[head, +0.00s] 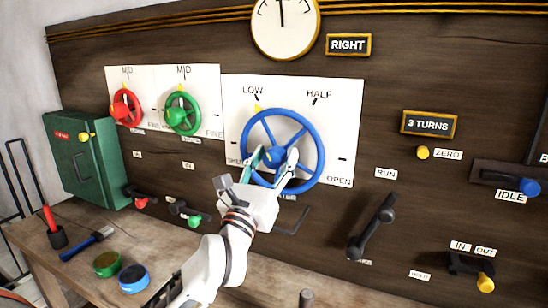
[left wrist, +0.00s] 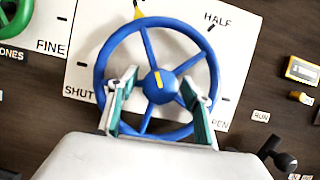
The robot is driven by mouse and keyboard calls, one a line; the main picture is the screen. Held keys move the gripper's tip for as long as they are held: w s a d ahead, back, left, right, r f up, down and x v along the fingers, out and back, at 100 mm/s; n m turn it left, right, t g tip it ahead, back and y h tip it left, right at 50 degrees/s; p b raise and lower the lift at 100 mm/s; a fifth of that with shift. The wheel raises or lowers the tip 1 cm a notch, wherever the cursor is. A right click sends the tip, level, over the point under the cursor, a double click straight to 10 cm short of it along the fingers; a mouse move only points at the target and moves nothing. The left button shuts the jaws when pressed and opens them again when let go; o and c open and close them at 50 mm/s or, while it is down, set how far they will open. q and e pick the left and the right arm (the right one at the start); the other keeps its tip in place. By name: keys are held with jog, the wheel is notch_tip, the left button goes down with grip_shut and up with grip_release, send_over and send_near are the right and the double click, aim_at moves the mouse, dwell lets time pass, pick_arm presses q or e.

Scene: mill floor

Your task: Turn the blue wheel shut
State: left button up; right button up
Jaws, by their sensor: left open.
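The blue wheel (head: 320,143) is mounted upright on a white dial plate (head: 342,95) marked SHUT, LOW, HALF and OPEN. Its yellow pointer (head: 258,110) stands by the LOW mark. My left gripper (head: 273,161) is at the wheel's lower middle, with one finger on each side of the blue hub. The left wrist view shows the same wheel (left wrist: 213,68) and the open fingers (left wrist: 160,92) in front of the spokes, flanking the hub (left wrist: 160,86). I cannot tell whether the fingers touch the wheel. My right gripper does not show.
A red wheel (head: 116,107) and a green wheel (head: 195,112) are at the left. A black lever (head: 371,228) stands out at the lower right. A green box (head: 85,160) is at far left.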

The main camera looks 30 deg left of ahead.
pick_arm(q)
jog(key=c, duration=1.1)
jog(key=shift+n+y, duration=0.4)
jog(key=shift+n, duration=0.3)
jog(key=n+y, duration=0.2)
jog(key=n, duration=0.2)
jog(key=shift+g, duration=0.4)
jog(key=n+g+y, duration=0.1)
jog(key=n, duration=0.2)
jog(key=n+y+b, duration=0.1)
jog(key=n, duration=0.2)
jog(key=shift+g, duration=0.4)
jog(key=n+b, duration=0.1)
jog(key=n, duration=0.1)
jog(key=shift+n+g+y, duration=0.4)
jog(key=shift+n+g, duration=0.5)
jog(key=shift+n, duration=0.4)
